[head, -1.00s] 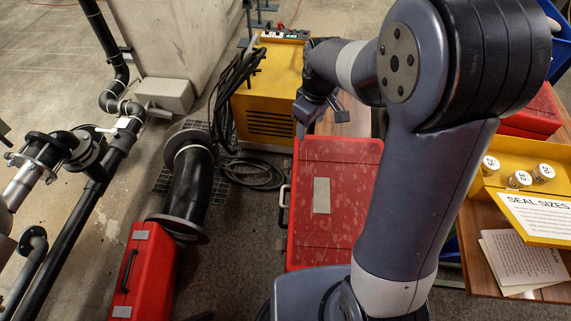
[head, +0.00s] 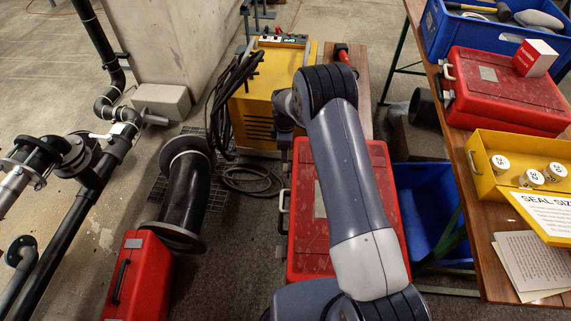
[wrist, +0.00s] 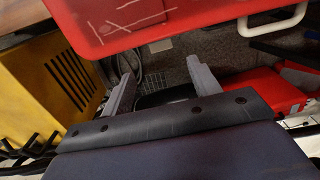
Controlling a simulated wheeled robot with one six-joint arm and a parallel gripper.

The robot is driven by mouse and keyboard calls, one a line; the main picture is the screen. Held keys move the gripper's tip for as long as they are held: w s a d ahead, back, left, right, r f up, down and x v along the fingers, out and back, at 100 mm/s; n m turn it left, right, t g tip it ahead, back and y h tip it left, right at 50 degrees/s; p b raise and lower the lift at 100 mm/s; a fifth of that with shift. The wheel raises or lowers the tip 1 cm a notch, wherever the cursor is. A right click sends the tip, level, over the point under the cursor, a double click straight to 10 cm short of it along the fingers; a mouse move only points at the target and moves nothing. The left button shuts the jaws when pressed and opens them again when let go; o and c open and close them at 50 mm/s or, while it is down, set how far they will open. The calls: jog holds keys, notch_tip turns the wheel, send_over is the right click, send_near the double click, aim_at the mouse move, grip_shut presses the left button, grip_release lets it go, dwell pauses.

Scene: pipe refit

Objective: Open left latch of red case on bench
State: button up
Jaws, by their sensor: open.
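A red case (head: 308,245) with a scuffed lid lies flat in the middle of the head view, partly behind my arm. Its handle (head: 283,200) is on its left side. In the wrist view its red body (wrist: 110,20) fills the top, with the pale handle (wrist: 275,20) at upper right. A small grey plate, seemingly a latch (wrist: 160,46), shows at its lower edge. My gripper (wrist: 160,70) is open and empty; its two fingers point toward that edge, with the plate between and beyond the tips.
A yellow machine (head: 262,105) with cables stands close beyond the case. Another red case (head: 500,85) lies on the right-hand wooden table (head: 490,255), beside a yellow seal box (head: 490,165). A third red case (head: 145,285) and a black flanged pipe (head: 186,190) are on the floor at left.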

aim_at(284, 168)
notch_tip(284, 168, down, 9)
jog(key=shift+r+p, duration=0.1)
jog(key=shift+p, duration=0.2)
jog(key=c, duration=1)
jog(key=shift+a+f+h+b, duration=0.35)
jog(key=shift+f+h+b, duration=0.1)
jog(key=shift+b, duration=0.8)
jog(key=h+b, duration=0.1)
jog(key=b, duration=0.1)
jog(key=shift+a+h+b, duration=0.25)
jog(key=shift+a+b, duration=0.15)
jog(key=shift+a, duration=0.1)
jog(key=shift+r+h, duration=0.15)
jog(key=shift+h, duration=0.15)
